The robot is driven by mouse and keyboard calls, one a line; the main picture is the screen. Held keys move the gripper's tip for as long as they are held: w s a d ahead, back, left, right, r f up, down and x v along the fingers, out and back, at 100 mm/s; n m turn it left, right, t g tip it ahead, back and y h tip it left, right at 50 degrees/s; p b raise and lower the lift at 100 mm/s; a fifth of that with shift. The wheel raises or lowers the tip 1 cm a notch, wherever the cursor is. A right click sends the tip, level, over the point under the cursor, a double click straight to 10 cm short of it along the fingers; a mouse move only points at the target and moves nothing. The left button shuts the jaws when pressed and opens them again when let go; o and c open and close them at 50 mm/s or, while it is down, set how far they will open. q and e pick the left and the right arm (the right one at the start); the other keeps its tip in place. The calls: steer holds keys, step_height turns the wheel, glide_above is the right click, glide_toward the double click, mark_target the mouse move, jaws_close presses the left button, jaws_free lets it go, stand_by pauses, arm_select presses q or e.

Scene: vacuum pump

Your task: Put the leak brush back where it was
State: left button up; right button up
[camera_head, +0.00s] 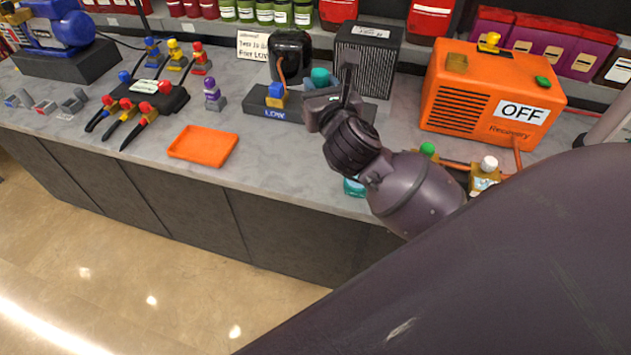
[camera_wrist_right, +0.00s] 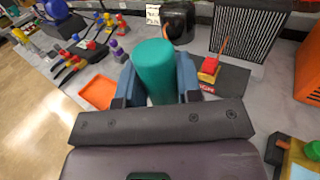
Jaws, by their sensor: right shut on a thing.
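My right gripper (camera_head: 322,92) is shut on a teal cylinder (camera_head: 320,77), which I take to be the leak brush. In the right wrist view the teal cylinder (camera_wrist_right: 155,72) stands between the two blue-grey fingers (camera_wrist_right: 157,85), and its lower end is hidden by the gripper. The gripper is over the counter, in front of the dark ribbed box. A second teal thing (camera_head: 353,188) sits at the counter's front edge, mostly hidden by my right arm; I cannot tell its full shape. My left gripper is not in view.
An orange tray (camera_head: 203,145) lies left on the grey counter. Near the gripper are a valve block marked LOW (camera_head: 275,113), a black vessel (camera_head: 290,52) and the ribbed box (camera_head: 368,60). An orange recovery machine (camera_head: 490,98) reads OFF. Bare counter lies in front of the valve block.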

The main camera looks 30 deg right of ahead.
steer(key=shift+w+d+r+h, duration=0.2)
steer(key=shift+d+h, duration=0.1)
steer(key=shift+d, duration=0.15)
steer(key=shift+d+f+m+g+b, duration=0.15)
steer(key=shift+f+m+g+b, duration=0.05)
steer(key=shift+m+g+b, duration=0.1)
step_height(320, 180, down, 19)
steer(key=b, duration=0.5)
steer(key=shift+s+r, duration=0.1)
steer(key=shift+r, duration=0.1)
steer(key=shift+f, duration=0.35)
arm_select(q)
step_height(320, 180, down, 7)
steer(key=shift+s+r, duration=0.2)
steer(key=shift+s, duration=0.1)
arm_select(e)
steer(key=o, duration=0.9)
steer(key=shift+o, duration=0.2)
